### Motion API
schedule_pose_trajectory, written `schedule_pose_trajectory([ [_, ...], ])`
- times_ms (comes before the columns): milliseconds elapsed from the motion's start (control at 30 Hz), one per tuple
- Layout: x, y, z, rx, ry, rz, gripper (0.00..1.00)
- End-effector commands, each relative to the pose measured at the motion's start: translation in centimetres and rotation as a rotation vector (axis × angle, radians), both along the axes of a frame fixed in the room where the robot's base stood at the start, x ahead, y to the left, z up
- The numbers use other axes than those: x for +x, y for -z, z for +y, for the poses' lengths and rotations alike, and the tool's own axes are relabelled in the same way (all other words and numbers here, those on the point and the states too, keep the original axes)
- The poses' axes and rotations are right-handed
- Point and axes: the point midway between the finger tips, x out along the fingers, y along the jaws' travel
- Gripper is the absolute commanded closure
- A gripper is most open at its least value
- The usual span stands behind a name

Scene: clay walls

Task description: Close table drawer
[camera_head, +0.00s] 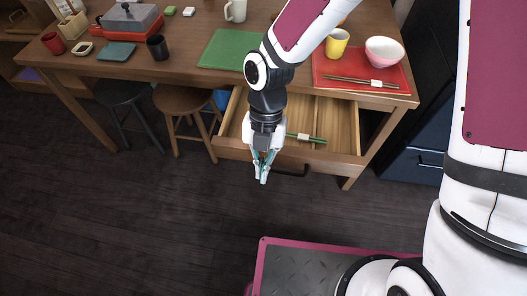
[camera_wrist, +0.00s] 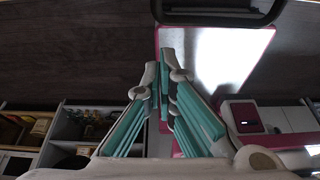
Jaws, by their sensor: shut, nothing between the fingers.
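The wooden table drawer (camera_head: 334,124) is pulled out from under the table (camera_head: 180,60), its inside open to view. A dark handle (camera_head: 292,173) runs along its front, partly hidden by my gripper (camera_head: 261,178). My gripper points down in front of the drawer front, left of the handle's visible end. It is shut and empty; I cannot tell if it touches the drawer. In the wrist view the teal fingers (camera_wrist: 158,72) meet at their tips. A dark looped bar at the top of that view looks like the handle (camera_wrist: 220,17).
Green-and-wood chopsticks (camera_head: 306,138) lie in the drawer. Two stools (camera_head: 186,103) (camera_head: 122,92) stand left of it. A dark blue cabinet (camera_head: 415,166) stands to the right. Dishes and mats cover the tabletop. The dark floor (camera_head: 120,220) in front is clear.

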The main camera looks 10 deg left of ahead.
Motion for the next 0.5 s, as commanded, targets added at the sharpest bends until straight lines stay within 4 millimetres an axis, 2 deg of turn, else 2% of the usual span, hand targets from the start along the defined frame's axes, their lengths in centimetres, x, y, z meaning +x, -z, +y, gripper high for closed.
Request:
schedule_pose_trajectory([
  [33,1.4,-0.1,0.1,0.004,0.007,-0.008,1.0],
  [200,3.3,-0.2,0.0,0.003,0.004,-0.007,1.0],
  [500,4.1,-0.3,-0.1,0.003,0.004,-0.005,1.0],
])
